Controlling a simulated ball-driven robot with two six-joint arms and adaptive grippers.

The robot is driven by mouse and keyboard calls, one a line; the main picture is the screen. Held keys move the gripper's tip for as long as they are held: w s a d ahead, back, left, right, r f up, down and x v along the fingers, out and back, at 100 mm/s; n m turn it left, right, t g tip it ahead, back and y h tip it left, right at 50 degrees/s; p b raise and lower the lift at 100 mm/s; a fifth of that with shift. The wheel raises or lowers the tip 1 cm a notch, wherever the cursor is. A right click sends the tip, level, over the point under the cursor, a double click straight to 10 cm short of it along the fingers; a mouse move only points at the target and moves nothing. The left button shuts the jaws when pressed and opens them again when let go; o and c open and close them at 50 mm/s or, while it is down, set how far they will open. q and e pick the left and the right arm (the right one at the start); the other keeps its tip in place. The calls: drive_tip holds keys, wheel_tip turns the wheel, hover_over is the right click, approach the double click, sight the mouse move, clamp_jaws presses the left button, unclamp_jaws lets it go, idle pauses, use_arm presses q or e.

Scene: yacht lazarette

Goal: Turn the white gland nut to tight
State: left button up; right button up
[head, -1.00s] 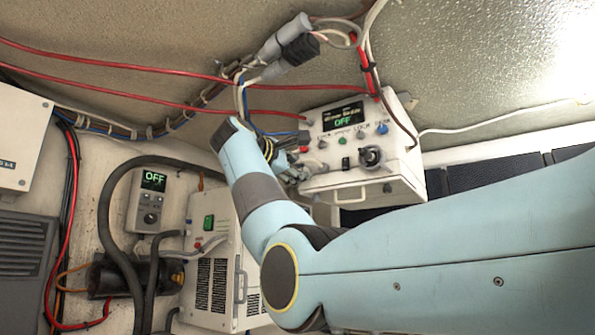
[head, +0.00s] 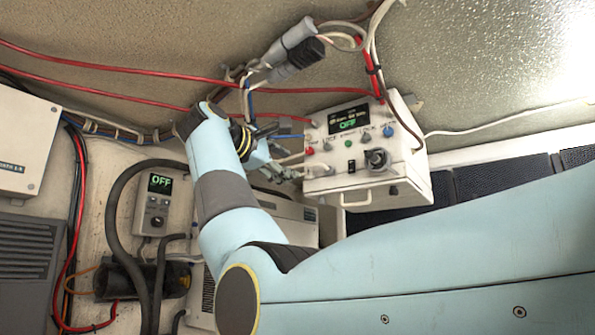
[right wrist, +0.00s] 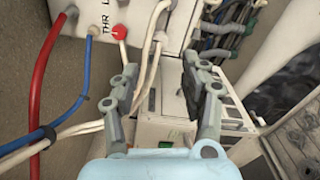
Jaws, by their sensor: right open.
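A white control box (head: 410,180) hangs at the centre right in the head view, with a display reading OFF. Its left side is partly behind my right gripper (head: 292,160), which is next to that side. In the right wrist view my right gripper (right wrist: 160,66) is open, its two fingers apart. White cables (right wrist: 144,62) run down from the box (right wrist: 178,20) between the fingers. A white fitting (right wrist: 163,8) sits at a cable's top; I cannot tell for certain that it is the gland nut, or how tight it is. My left gripper is out of view.
Red cables (head: 130,67) cross above the arm. Grey and black connectors (head: 292,50) hang near the box. A white unit (head: 290,212) and a small OFF panel (head: 158,200) are below left. In the wrist view, red (right wrist: 50,85) and blue (right wrist: 70,110) cables lie left of the fingers.

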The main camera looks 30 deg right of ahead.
drive_tip(key=shift+v, duration=2.1)
drive_tip(key=shift+d, duration=0.1)
